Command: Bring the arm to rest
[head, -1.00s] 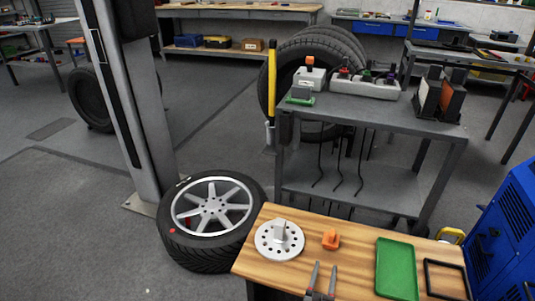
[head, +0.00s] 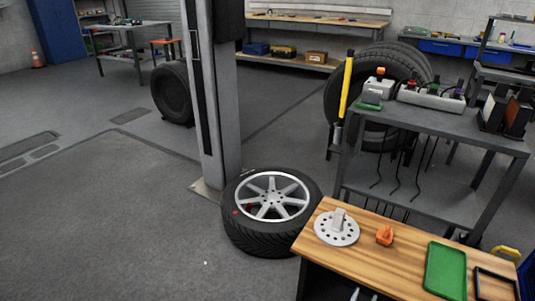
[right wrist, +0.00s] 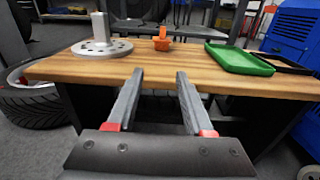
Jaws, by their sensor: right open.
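My right gripper (head: 363,294) shows only as fingertips at the bottom edge of the head view, in front of the wooden bench (head: 345,257). In the right wrist view my right gripper (right wrist: 160,80) is open, with nothing between its fingers. It points at the bench's front edge. A grey hub disc (head: 336,229) with an upright block lies flat at the bench's left end, apart from the gripper. An orange part (head: 384,235) stands to its right. My left gripper is in neither view.
A green tray (head: 446,270) and a black frame (head: 495,285) lie at the bench's right. A wheel (head: 271,207) lies on the floor left of the bench, beside a grey post (head: 213,130). A grey cart (head: 440,125) stands behind. The floor at left is clear.

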